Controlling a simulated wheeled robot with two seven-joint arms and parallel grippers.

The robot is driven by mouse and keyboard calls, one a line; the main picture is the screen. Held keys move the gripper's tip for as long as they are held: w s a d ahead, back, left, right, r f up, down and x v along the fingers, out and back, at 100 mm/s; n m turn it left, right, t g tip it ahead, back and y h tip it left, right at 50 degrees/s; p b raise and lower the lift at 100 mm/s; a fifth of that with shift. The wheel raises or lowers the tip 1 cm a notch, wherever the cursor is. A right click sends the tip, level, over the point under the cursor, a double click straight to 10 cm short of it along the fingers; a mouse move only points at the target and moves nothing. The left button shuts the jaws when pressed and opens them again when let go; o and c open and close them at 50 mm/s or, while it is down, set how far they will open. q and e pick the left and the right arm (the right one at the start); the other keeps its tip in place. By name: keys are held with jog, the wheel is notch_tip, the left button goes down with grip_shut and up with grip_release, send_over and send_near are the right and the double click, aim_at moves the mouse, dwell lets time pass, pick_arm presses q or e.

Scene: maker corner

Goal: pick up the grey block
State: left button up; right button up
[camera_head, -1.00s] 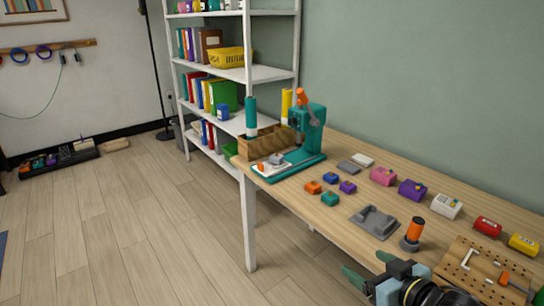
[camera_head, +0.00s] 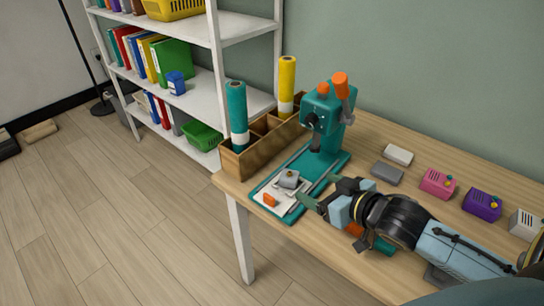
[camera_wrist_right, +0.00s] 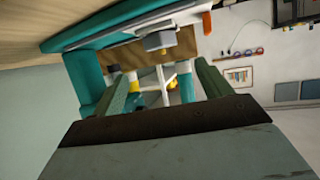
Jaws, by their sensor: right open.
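A small grey block (camera_head: 289,179) with a knob on top sits on the light plate of the teal press's base. It also shows in the wrist view (camera_wrist_right: 158,40), ahead of the fingers and roughly between them. A flat grey block (camera_head: 387,172) lies on the table right of the press; I cannot tell which one the task names. My right gripper (camera_head: 320,190) is open and empty, at the right front edge of the press base, with its fingers toward the small grey block and apart from it. Both green fingers show in the wrist view (camera_wrist_right: 160,72). My left gripper is out of view.
The teal press (camera_head: 325,120) stands behind the small block. An orange piece (camera_head: 270,200) lies beside it on the plate. A wooden box (camera_head: 262,145) with teal and yellow rolls is at the left. A white block (camera_head: 399,154), a pink box (camera_head: 437,183) and a purple box (camera_head: 482,204) stand at right.

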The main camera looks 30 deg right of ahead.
aim_at(291, 174)
jog(key=b+x, duration=0.2)
jog(key=x, duration=0.5)
jog(key=shift+w, duration=0.1)
jog(key=shift+r+b+x, duration=0.1)
jog(key=shift+b+x, duration=0.4)
jog(key=shift+x, duration=0.75)
jog(key=shift+r+b+x, duration=0.15)
jog(key=shift+b+x, duration=0.3)
jog(key=shift+x, duration=0.85)
jog(key=shift+w+a+f, duration=0.15)
jog(key=shift+w+a, duration=0.1)
jog(key=shift+w, duration=0.25)
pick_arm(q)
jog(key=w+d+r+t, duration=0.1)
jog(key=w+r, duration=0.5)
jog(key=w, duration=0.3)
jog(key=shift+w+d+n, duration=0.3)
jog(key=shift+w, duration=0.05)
pick_arm(e)
jog(key=c, duration=1)
